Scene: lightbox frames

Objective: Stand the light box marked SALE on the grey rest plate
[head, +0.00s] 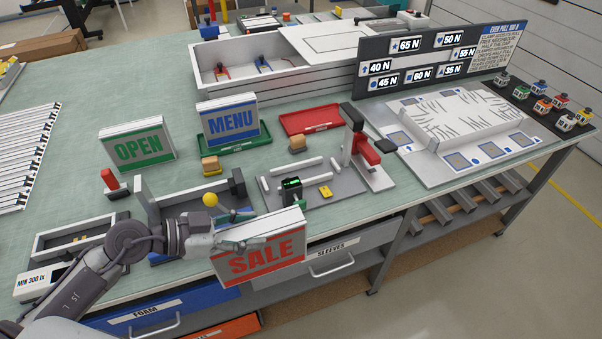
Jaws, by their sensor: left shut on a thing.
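The light box marked SALE (262,262) has a white face with red letters. My left gripper (238,242) is shut on its upper left part and holds it slightly tilted, in front of the table's front edge in the picture. Behind it lies a grey plate (347,183) carrying white bars, a dark green device and a yellow piece; I cannot tell whether this is the rest plate. The box hides part of the table edge and whatever is directly behind it. My right gripper is not in view.
The OPEN box (138,150) and MENU box (228,122) stand behind. A red tray (311,120) lies right of MENU. A grey frame with a yellow knob (210,199) and a red-handled clamp (366,150) stand close to the held box. Free table lies at the left back.

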